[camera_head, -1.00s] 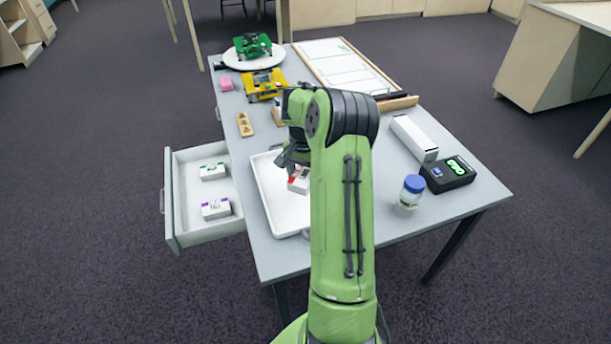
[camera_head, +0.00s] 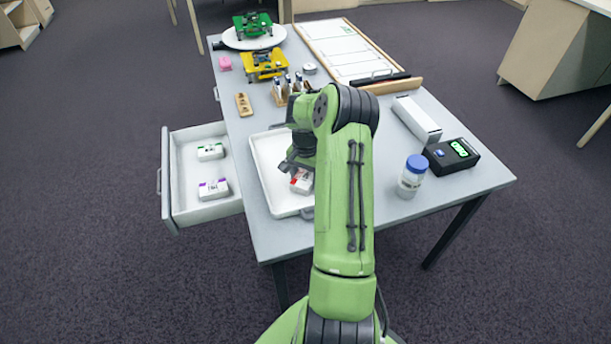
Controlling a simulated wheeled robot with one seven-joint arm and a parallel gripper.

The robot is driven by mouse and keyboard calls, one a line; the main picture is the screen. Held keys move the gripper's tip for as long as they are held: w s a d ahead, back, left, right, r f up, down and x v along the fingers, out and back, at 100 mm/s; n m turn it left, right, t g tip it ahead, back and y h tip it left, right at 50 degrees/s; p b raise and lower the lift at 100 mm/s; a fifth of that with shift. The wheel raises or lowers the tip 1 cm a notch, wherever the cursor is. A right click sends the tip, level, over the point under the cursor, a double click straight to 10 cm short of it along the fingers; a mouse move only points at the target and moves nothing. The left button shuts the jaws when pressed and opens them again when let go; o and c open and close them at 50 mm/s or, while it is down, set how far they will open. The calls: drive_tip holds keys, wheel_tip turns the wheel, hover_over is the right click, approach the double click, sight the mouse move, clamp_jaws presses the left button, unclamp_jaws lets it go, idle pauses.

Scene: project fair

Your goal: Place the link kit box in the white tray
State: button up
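A small white box with a red label (camera_head: 302,182), which I take to be the link kit box, is at my gripper's fingers. Its printing is too small to read. My gripper (camera_head: 297,167) points down over the white tray (camera_head: 268,160) and appears shut on this box, though the fingers are partly hidden. The box is over the right, near part of the tray, low down; I cannot tell whether it touches the tray floor. My green arm hides the tray's right side. The rest of the tray that shows is empty.
An open drawer (camera_head: 185,195) at the left holds a green-labelled box (camera_head: 210,152) and a purple-labelled box (camera_head: 213,189). A blue-lidded jar (camera_head: 411,178), a black device (camera_head: 452,157) and a long white box (camera_head: 416,119) stand right of my arm. A marker holder (camera_head: 283,95) stands behind the tray.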

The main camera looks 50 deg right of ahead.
sight(305, 175)
drive_tip(key=o, duration=0.4)
wheel_tip(305, 175, up, 12)
drive_tip(key=p, duration=0.3)
drive_tip(key=a+r+n+h, duration=0.2)
drive_tip(key=a+r+n, duration=0.2)
drive_tip(key=a+r, duration=0.6)
drive_tip(key=s+a+r+n+t, duration=0.2)
drive_tip(key=s+a+r+n, duration=0.3)
drive_tip(key=a, duration=0.5)
drive_tip(key=s+a+n+t, duration=0.1)
drive_tip(key=s+a+n, duration=0.1)
drive_tip(key=s+a, duration=0.1)
drive_tip(key=s+a+r+n+t+y, duration=0.1)
drive_tip(key=s+a+n, duration=0.1)
drive_tip(key=s+a, duration=0.2)
drive_tip(key=s+a+n+t+y, duration=0.1)
drive_tip(key=s+a, duration=0.3)
drive_tip(key=s, duration=0.2)
drive_tip(key=shift+s+a+r+n+t, duration=0.1)
drive_tip(key=shift+s+r+n+t, duration=0.1)
drive_tip(key=shift+r+n+t, duration=0.15)
